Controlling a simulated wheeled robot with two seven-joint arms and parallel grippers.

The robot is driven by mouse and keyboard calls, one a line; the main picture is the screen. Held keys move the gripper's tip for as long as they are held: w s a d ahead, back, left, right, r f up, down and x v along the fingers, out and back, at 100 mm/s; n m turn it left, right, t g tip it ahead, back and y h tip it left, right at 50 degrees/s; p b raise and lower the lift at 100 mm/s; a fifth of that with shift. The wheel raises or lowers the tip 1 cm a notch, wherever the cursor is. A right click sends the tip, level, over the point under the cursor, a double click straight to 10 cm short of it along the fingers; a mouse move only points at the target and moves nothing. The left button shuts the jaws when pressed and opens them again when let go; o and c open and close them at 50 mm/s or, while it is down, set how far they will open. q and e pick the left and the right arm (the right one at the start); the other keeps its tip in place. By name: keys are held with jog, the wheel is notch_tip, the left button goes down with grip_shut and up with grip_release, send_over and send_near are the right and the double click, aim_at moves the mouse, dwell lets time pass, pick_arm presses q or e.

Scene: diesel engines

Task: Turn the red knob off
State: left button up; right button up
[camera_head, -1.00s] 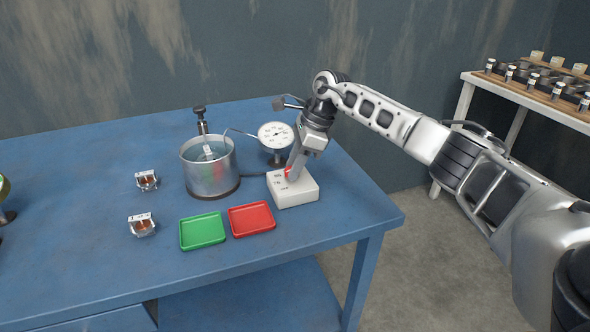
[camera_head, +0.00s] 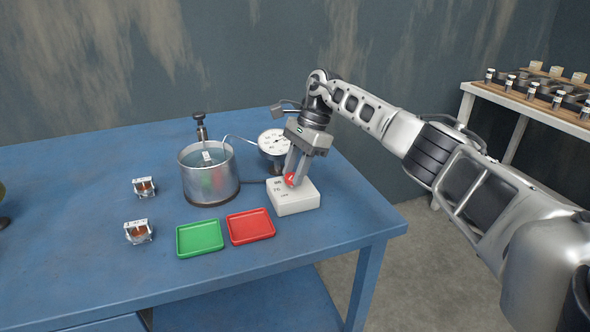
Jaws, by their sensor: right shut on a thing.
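The red knob (camera_head: 290,180) sits on top of a white control box (camera_head: 294,203) with small printed markings, near the right end of the blue table. My right gripper (camera_head: 296,178) points down from above and is shut on the red knob, its fingers on either side of it. The fingers partly cover the knob, and I cannot read its setting. My left gripper is not in view.
A metal pot (camera_head: 210,182) with a thermometer dial (camera_head: 273,142) stands left of the box. A green tray (camera_head: 200,238) and a red tray (camera_head: 250,227) lie in front. Two small metal parts (camera_head: 144,187) (camera_head: 138,232) lie at left. A rack table (camera_head: 530,98) stands far right.

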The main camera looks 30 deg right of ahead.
jog(key=o, duration=1)
jog(key=shift+c, duration=0.2)
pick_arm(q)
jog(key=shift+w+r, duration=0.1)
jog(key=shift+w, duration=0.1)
pick_arm(e)
jog(key=shift+r, duration=0.15)
pick_arm(q)
jog(key=p, duration=0.1)
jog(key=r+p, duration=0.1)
jog(key=p, duration=0.1)
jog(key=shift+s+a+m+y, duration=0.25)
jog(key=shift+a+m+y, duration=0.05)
pick_arm(e)
jog(key=v, duration=1.5)
jog(key=shift+d+r, duration=0.25)
jog(key=shift+r, duration=0.1)
